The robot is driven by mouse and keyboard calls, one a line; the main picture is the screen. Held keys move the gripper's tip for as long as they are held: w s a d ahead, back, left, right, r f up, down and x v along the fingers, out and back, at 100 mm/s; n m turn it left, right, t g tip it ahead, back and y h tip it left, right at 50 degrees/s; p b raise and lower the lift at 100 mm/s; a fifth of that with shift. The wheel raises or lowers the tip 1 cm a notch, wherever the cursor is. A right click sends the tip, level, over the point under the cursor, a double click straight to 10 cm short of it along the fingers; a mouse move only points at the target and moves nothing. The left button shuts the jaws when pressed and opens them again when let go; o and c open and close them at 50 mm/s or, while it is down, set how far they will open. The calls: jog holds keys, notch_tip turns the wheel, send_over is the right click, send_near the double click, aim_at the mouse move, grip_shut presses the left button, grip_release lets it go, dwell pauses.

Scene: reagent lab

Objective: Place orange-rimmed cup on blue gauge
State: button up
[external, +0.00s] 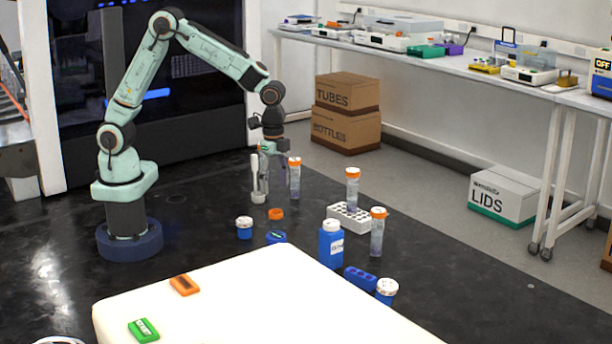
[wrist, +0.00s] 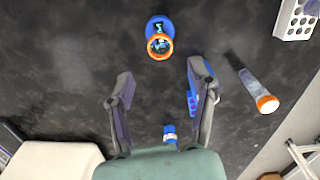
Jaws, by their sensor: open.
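The orange-rimmed cup (external: 276,213) sits low on the dark floor beneath my gripper, with its orange rim showing. In the wrist view its orange ring (wrist: 159,57) is beyond the fingertips, near the top. The blue gauge (external: 276,237) is a round blue disc just on the near side of the cup in the external view. In the wrist view the gauge (wrist: 157,22) overlaps the orange ring, so the gap between them is unclear. My gripper (external: 270,183) points down above the cup. Its fingers are open with nothing between the tips (wrist: 160,76).
Orange-capped tubes (external: 294,178) stand to the right of my gripper, one by a white rack (external: 349,217). A white-lidded blue jar (external: 244,228), a blue bottle (external: 331,245) and a blue-violet block (external: 360,279) stand nearer. A white table (external: 250,290) fills the foreground.

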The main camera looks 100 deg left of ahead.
notch_tip(320, 180, up, 5)
jog(key=s, duration=0.2)
jog(key=s+r+n, duration=0.1)
jog(key=s+n, duration=0.2)
jog(key=s, duration=0.8)
jog(key=s+a+r+n, duration=0.1)
jog(key=s+n, duration=0.3)
jog(key=s, duration=0.7)
jog(key=shift+s+r+n+y, duration=0.25)
jog(key=shift+r+n+y, duration=0.05)
jog(key=shift+y, duration=0.1)
jog(key=shift+a, duration=0.1)
